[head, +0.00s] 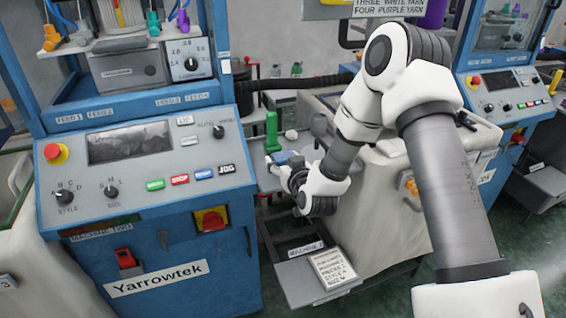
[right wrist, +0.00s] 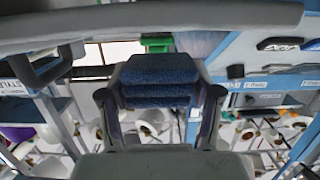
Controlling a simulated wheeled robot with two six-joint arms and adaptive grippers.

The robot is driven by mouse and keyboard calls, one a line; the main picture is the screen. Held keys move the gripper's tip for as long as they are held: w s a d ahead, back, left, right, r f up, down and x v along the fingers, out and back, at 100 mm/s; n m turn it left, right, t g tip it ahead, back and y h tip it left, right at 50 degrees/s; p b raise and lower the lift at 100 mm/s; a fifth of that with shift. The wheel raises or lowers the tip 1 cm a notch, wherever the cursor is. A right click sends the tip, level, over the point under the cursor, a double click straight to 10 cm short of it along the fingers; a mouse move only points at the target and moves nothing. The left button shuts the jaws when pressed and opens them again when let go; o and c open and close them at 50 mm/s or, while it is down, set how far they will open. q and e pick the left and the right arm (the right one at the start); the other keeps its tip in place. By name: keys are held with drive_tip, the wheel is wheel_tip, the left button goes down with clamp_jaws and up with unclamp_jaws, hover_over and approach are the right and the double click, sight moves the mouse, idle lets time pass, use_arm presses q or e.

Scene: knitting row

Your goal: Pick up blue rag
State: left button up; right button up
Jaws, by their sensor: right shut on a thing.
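The blue rag (right wrist: 160,80) is a folded, dark blue textured bundle. In the right wrist view it fills the gap between the two fingers of my right gripper (right wrist: 160,98), which is shut on it. In the head view my right gripper (head: 281,166) is over a small grey stand beside the blue machine, and a bit of the blue rag (head: 282,157) shows at its fingers. I cannot tell whether the rag touches the surface under it. My left gripper is not in view.
A green cone (head: 271,131) stands just behind the rag, also visible in the right wrist view (right wrist: 156,42). The blue machine's control panel (head: 140,165) is close on the left. A lower shelf (head: 297,283) holds a printed card (head: 333,268).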

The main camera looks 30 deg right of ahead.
drive_tip(key=s+r+p, duration=0.2)
drive_tip(key=s+p, duration=0.6)
drive_tip(key=s, duration=0.8)
drive_tip(key=shift+a+p, duration=0.35)
drive_tip(key=shift+a, duration=0.05)
drive_tip(key=shift+r, duration=0.1)
drive_tip(key=shift+o, duration=0.9)
drive_tip(key=shift+c, duration=1.2)
